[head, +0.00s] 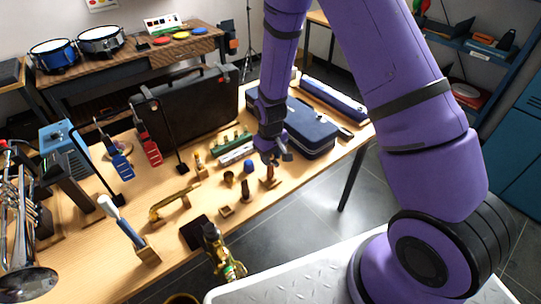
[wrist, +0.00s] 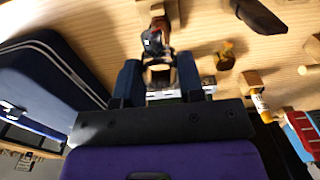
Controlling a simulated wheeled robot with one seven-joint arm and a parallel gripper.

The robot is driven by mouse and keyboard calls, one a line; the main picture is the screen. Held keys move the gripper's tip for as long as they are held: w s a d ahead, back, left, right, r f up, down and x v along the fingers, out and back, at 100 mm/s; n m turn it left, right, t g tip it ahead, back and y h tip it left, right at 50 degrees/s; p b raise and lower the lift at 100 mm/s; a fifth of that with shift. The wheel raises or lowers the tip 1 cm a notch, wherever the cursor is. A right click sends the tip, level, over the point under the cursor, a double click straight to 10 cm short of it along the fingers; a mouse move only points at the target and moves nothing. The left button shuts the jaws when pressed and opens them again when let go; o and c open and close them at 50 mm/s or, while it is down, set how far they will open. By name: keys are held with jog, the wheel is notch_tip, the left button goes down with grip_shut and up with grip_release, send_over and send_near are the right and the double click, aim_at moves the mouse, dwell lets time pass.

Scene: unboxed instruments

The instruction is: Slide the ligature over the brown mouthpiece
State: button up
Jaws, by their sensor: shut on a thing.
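My gripper (head: 271,157) is low over the right part of the wooden table. It is shut on a small dark piece (wrist: 153,42), which looks like the ligature, between its two fingers in the wrist view (wrist: 158,78). A brown upright piece on a wooden base (head: 269,181), which seems to be the brown mouthpiece, stands just below the gripper. Its base shows at the top of the wrist view (wrist: 158,10), just beyond the held piece. Whether the held piece touches it I cannot tell. A darker upright piece (head: 245,191) stands to its left.
A blue cap (head: 249,167) and a small gold cup (head: 228,178) stand close on the left. A dark blue case (head: 305,135) lies behind to the right. A brass instrument piece (head: 172,204) and a wooden block (head: 226,211) are farther left and front.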

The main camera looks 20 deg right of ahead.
aim_at(271, 174)
jog(key=shift+f, duration=3)
dwell(1.6)
jog(key=o, duration=1)
jog(key=shift+c, duration=0.2)
jog(key=shift+r, duration=0.1)
jog(key=shift+r, duration=2.95)
